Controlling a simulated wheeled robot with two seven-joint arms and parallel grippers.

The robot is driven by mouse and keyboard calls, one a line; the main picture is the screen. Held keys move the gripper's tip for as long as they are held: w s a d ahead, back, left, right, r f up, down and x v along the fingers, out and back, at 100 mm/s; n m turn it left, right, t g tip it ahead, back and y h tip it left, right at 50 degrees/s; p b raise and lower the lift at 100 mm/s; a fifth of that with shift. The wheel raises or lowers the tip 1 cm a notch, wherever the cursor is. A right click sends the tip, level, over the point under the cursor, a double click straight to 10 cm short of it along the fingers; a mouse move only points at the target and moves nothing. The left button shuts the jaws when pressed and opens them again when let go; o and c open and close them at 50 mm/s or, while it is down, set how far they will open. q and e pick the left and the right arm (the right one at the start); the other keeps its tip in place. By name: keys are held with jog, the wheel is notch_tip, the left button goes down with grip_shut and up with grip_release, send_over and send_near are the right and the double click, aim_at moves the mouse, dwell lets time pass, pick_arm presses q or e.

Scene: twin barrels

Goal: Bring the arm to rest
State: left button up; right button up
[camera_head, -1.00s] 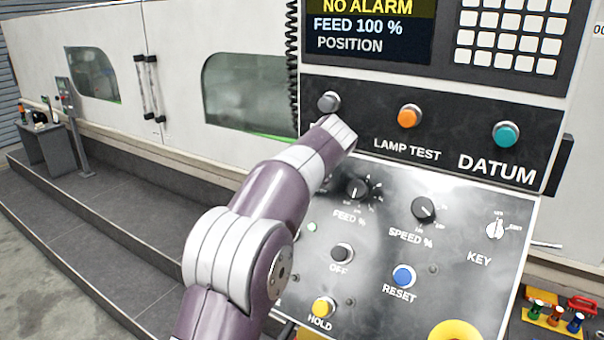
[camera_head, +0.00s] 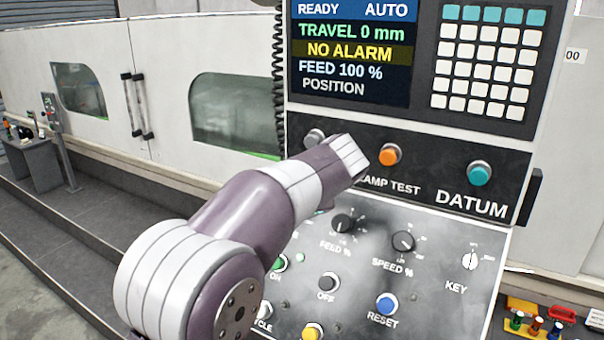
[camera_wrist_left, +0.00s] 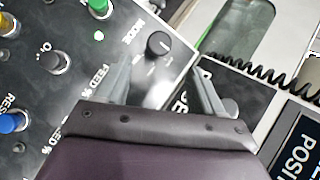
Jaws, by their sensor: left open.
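My left arm (camera_head: 240,215) comes in from the lower left in the head view, and its far end stands in front of the panel just left of the orange lamp test button (camera_head: 390,154). Whether the fingers touch the panel cannot be told. My right gripper is in neither view.
The display (camera_head: 350,55) reads READY, AUTO, TRAVEL 0 mm, NO ALARM. A teal datum button (camera_head: 479,173), a blue reset button (camera_head: 387,303) and a key switch (camera_head: 470,260) sit on the panel. A coiled cable (camera_head: 279,80) hangs at its left. Dark steps (camera_head: 80,235) lie at the left.

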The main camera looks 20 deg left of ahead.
pick_arm(q)
jog(key=shift+s+d+r, duration=0.35)
jog(key=shift+d+r, duration=0.05)
jog(key=shift+r, duration=0.05)
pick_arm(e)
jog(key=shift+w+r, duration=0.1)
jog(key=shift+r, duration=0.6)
pick_arm(q)
jog(key=shift+w+f, duration=0.1)
jog(key=s+d+f+n+g+h, duration=0.25)
jog(key=s+f+n, duration=0.25)
jog(key=s+f, duration=0.65)
jog(key=s+d+f+n+g+h, duration=0.2)
jog(key=s+f+n+h, duration=0.25)
jog(key=s+f, duration=0.7)
notch_tip(320, 180, down, 23)
jog(key=s+g+b, duration=0.1)
jog(key=b, duration=1.9)
jog(key=shift+s+d+f, duration=0.15)
jog(key=shift+d, duration=0.1)
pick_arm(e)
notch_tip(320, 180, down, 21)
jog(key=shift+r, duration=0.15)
pick_arm(q)
jog(key=shift+n, duration=0.25)
